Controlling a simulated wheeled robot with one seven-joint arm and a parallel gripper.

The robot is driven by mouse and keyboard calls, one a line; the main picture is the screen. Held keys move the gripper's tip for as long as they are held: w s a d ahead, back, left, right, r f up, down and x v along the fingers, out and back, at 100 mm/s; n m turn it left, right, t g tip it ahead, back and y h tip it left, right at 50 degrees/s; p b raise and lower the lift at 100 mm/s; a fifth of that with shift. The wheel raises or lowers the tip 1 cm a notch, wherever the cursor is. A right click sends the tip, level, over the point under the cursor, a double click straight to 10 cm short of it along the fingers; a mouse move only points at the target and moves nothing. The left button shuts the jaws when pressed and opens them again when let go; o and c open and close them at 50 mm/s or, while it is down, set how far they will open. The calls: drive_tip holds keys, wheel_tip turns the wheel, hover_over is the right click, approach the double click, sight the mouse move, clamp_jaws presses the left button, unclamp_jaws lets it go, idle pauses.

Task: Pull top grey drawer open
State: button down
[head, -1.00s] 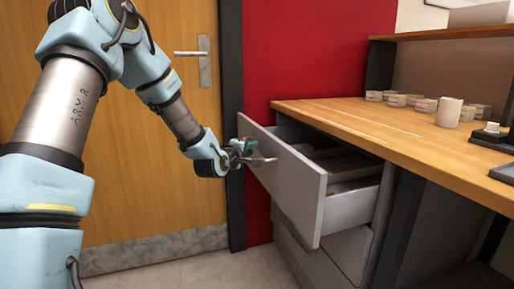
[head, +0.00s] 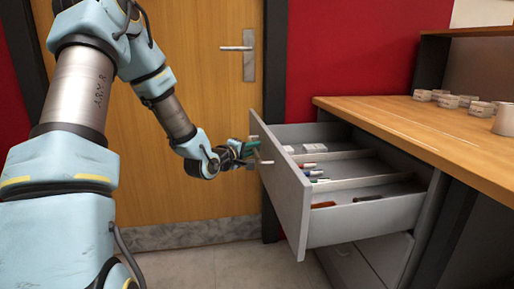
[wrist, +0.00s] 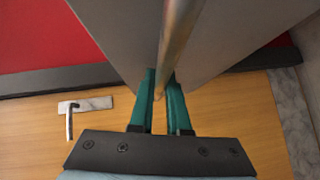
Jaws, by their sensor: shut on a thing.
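The top grey drawer (head: 280,181) is pulled well out of the cabinet under the counter. Its inside shows divided compartments with small boxes, marker-like items and brown items. My gripper (head: 254,152) is at the outer side of the drawer front, shut on the drawer's bar handle. In the wrist view the metal handle bar (wrist: 175,45) runs between the green fingers of my gripper (wrist: 164,85), with the grey drawer front behind it. The fingers' exact contact on the bar is partly hidden in the head view.
A lower grey drawer (head: 372,262) sits in the cabinet below. The wooden counter (head: 410,122) holds several small round containers (head: 450,101) and a white cup (head: 504,120). A wooden door (head: 190,90) stands behind my arm. Floor (head: 235,265) in front of the drawer is clear.

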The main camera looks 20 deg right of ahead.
drive_tip(key=c, duration=0.9)
unclamp_jaws()
drive_tip(key=v, duration=1)
drive_tip(key=shift+s+a+p, duration=0.2)
drive_tip(key=shift+a+p, duration=0.1)
drive_tip(key=shift+p, duration=0.05)
